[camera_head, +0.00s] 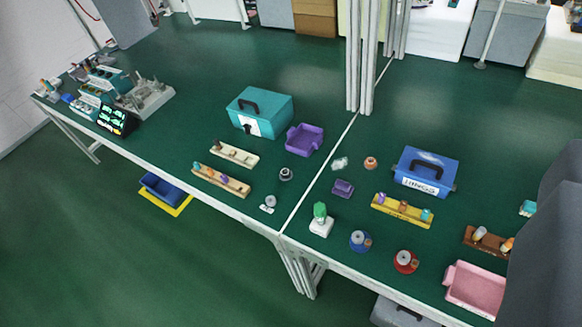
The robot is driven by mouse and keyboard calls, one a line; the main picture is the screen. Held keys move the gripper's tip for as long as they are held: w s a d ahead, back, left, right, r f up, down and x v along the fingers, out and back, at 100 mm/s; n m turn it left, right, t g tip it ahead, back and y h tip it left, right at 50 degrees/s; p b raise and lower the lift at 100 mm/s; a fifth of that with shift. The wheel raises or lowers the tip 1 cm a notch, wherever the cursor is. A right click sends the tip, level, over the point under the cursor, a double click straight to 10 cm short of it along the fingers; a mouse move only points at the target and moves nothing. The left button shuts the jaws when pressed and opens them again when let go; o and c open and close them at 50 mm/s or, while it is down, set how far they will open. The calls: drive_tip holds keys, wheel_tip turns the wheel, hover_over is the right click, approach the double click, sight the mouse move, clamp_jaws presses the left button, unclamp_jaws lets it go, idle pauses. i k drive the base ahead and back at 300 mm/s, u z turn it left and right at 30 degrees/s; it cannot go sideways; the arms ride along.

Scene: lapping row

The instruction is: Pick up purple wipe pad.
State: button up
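A small purple block-like thing (343,188), which looks like the purple wipe pad, lies on the green tabletop just right of the pale seam between the two tables. It is left of the yellow rack and behind the white stand with a green top. Nothing covers it. My gripper's fingers do not show. A large dark grey shape at the right edge seems to be part of my arm, far from the purple pad.
Around the pad are a purple tray (305,140), a clear crumpled thing (340,163), an orange ring (371,162), a yellow rack (403,211), a green-topped white stand (321,221), a blue spool (360,241) and a blue box (426,173). Grey posts (360,60) rise behind.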

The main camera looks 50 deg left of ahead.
sight(343, 188)
drive_tip(key=u, duration=0.4)
drive_tip(key=i, duration=1)
drive_tip(key=z, duration=0.1)
